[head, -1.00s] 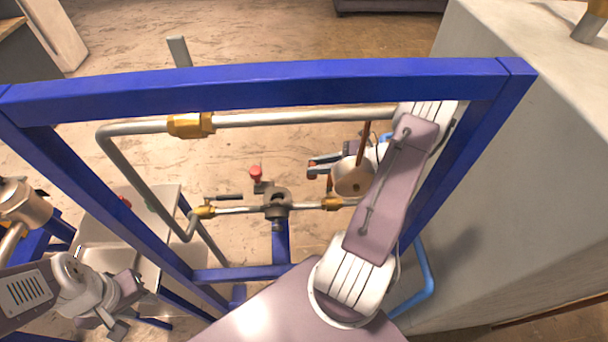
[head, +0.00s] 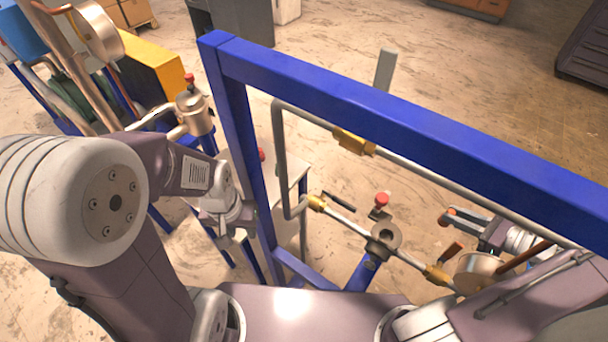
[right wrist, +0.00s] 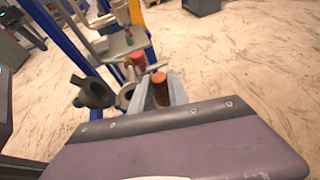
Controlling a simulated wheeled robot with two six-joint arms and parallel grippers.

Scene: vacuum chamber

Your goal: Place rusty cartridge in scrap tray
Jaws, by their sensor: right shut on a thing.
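My right gripper (right wrist: 162,92) is shut on the rusty cartridge (right wrist: 160,90), a small red-brown cylinder between its pale fingers in the right wrist view. In the head view the right gripper (head: 462,222) is at the lower right, behind the blue frame's top bar, with a red-brown end showing at its tips. It is beside the pipe and clear of the open valve body. My left gripper (head: 226,222) is left of the frame; its fingers are too small to judge. A pale metal surface (head: 290,172) shows behind the frame's left post; I cannot tell whether it is the scrap tray.
The blue frame (head: 400,125) crosses in front of my right arm. Inside it run a steel pipe, the open dark valve body (head: 384,236) and a red knob (head: 381,199). A metal vessel (head: 194,112) and a yellow box (head: 150,70) stand left. Open floor lies beyond.

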